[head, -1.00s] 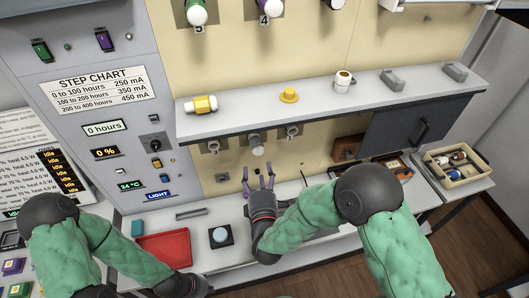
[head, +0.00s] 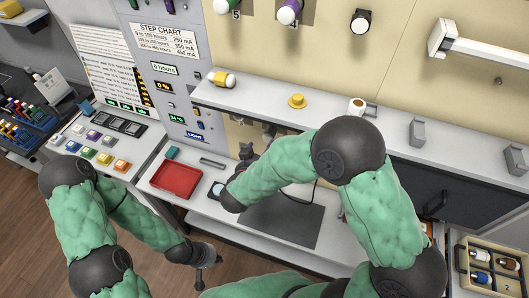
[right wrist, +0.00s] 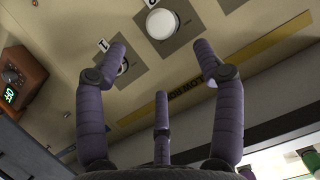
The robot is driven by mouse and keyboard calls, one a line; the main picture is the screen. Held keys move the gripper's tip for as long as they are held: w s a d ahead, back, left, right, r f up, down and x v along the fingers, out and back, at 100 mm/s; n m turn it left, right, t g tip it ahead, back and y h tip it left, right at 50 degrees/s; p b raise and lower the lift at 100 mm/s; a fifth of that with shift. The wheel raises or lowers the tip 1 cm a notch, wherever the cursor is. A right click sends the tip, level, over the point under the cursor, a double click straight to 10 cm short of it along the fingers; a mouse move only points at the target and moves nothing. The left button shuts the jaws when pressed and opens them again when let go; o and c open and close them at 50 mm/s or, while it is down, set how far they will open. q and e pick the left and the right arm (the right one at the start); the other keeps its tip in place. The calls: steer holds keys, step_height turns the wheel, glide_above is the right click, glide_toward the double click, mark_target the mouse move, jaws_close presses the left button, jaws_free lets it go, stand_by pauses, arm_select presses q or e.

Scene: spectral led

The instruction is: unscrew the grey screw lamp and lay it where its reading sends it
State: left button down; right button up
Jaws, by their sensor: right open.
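In the right wrist view a round white-faced lamp (right wrist: 161,24) sits in a square wall plate above my right gripper (right wrist: 163,75). It looks like the grey screw lamp, though its body colour is hard to tell. My right gripper is open and empty, its purple fingers spread below the lamp and apart from it. In the head view my right gripper (head: 256,150) is under the shelf, and my arm hides most of the sockets there. My left gripper (head: 203,262) hangs low in front of the bench; its fingers are too small to read.
A red tray (head: 176,180) lies on the bench, with a dark mat (head: 283,222) to its right. The shelf (head: 330,120) holds a yellow-and-white lamp (head: 222,79), a yellow knob-like piece (head: 297,100) and a cup (head: 356,105). A divided box (head: 490,268) stands at right.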

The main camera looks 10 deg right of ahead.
mark_target(267, 139)
steer(key=x, duration=1)
steer(key=shift+w+f, duration=0.25)
steer(key=shift+w, duration=0.2)
